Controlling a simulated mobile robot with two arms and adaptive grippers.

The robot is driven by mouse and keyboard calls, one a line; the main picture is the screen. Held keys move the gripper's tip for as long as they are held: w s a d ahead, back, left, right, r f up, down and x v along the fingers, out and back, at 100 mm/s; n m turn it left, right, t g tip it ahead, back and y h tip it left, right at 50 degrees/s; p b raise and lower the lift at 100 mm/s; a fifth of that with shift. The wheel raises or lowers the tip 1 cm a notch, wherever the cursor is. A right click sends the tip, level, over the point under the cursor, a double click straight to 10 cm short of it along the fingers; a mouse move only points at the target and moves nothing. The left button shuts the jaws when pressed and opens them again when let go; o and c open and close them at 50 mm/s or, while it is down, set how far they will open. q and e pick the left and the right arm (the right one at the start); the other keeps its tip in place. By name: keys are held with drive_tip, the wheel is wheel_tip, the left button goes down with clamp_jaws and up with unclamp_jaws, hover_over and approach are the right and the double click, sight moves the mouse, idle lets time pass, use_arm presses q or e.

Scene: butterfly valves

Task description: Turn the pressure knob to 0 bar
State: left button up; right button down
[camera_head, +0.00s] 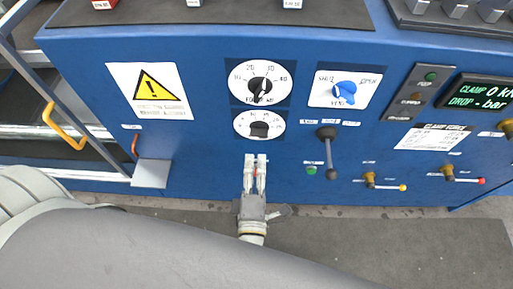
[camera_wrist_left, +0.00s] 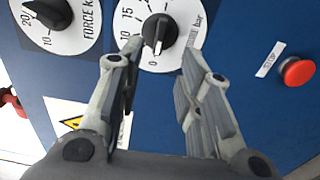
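The pressure knob is a black knob on a white round dial (camera_head: 259,130), the lower of two stacked dials on the blue panel. In the left wrist view the black knob (camera_wrist_left: 160,29) shows close up, its scale marked in bar. A white line on the knob points roughly toward the 0 mark. My left gripper (camera_head: 256,160) is just below this dial, fingers pointing at the panel. In the left wrist view its fingers (camera_wrist_left: 162,48) are apart, with the knob between and beyond their tips; contact is not visible. My right gripper is not in view.
The force dial (camera_head: 260,84) sits right above. A blue valve handle (camera_head: 344,90) and a black lever (camera_head: 328,150) are to the right. A red stop button (camera_wrist_left: 298,71) shows in the left wrist view. The display (camera_head: 483,97) reads "DROP - bar". A warning sign (camera_head: 150,92) is left.

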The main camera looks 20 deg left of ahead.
use_arm(q)
drive_tip(key=shift+v, duration=1.45)
drive_tip(key=s+d+f+m+g+h, duration=0.1)
drive_tip(key=s+f+m+g+h, duration=0.15)
drive_tip(key=f+m, duration=0.45)
drive_tip(key=s+d+f+m+g+h, duration=0.1)
drive_tip(key=f+m+g+h, duration=0.2)
drive_tip(key=f, duration=0.8)
drive_tip(key=s+d+f+m+g+h, duration=0.1)
drive_tip(key=s+f+m+h, duration=0.15)
drive_tip(key=f+m, duration=0.5)
drive_tip(key=s+a+f+m+g+y, duration=0.1)
drive_tip(key=s+a+f+m+g, duration=0.2)
drive_tip(key=s+a+f+g, duration=0.2)
drive_tip(key=s+a+f+m+g+y+p, duration=0.1)
drive_tip(key=s+a+f+g, duration=0.4)
drive_tip(key=s+a+f, duration=0.6)
drive_tip(key=s+f+m+y, duration=0.1)
drive_tip(key=s+f+m, duration=0.1)
drive_tip(key=s+f, duration=0.1)
drive_tip(key=shift+s+f, duration=0.3)
drive_tip(key=shift+s, duration=0.25)
